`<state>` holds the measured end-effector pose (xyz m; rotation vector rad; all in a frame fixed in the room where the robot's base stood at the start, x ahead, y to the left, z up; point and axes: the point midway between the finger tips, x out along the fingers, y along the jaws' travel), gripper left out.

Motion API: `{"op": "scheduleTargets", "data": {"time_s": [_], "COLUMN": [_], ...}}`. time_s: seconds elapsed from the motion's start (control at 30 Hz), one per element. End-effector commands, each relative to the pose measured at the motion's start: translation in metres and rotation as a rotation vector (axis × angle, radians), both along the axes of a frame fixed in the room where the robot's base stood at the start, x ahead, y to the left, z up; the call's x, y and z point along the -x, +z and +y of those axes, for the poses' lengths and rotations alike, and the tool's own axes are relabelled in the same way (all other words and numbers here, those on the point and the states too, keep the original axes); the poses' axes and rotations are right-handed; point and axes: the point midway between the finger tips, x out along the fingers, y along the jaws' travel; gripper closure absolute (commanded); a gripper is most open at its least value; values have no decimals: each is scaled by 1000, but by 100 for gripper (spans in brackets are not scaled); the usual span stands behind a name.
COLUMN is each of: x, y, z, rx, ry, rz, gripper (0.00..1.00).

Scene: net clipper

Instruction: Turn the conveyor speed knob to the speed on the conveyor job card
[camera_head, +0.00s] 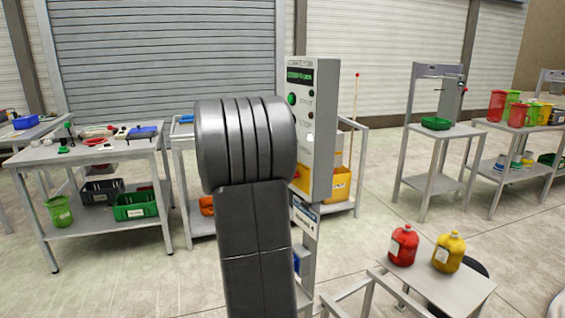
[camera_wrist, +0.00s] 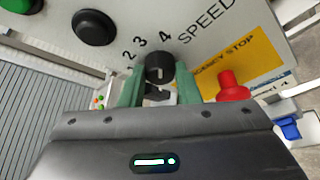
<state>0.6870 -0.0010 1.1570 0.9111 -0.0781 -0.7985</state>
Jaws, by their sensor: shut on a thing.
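The black speed knob (camera_wrist: 160,67) sits on the panel beside the printed numbers 1 to 4 and the word SPEED. My gripper (camera_wrist: 159,85) has its green fingers on either side of the knob, shut on it. I cannot tell which number its pale mark points at. A white and blue job card (camera_wrist: 285,88) shows partly at the right; a line of its small print seems to end in 4. In the head view the grey control box (camera_head: 325,130) stands behind my arm, which hides the knob; the card (camera_head: 305,216) shows below the box.
The red emergency stop button (camera_wrist: 232,87) is close right of my gripper. A black button (camera_wrist: 94,27) and a green button (camera_wrist: 18,5) are at upper left. A low table (camera_head: 455,292) with red and yellow bottles stands at front right in the head view.

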Motion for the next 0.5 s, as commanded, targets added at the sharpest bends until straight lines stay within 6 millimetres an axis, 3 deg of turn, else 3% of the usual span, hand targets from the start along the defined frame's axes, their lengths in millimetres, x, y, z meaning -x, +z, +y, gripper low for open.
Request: {"op": "scheduleTargets", "data": {"time_s": [0.03, 0.5], "x": [0, 1], "y": [-8, -3], "z": [0, 0], "rx": [-14, -83], "ry": [-1, -1], "rz": [-22, -135], "gripper": [94, 94]}}
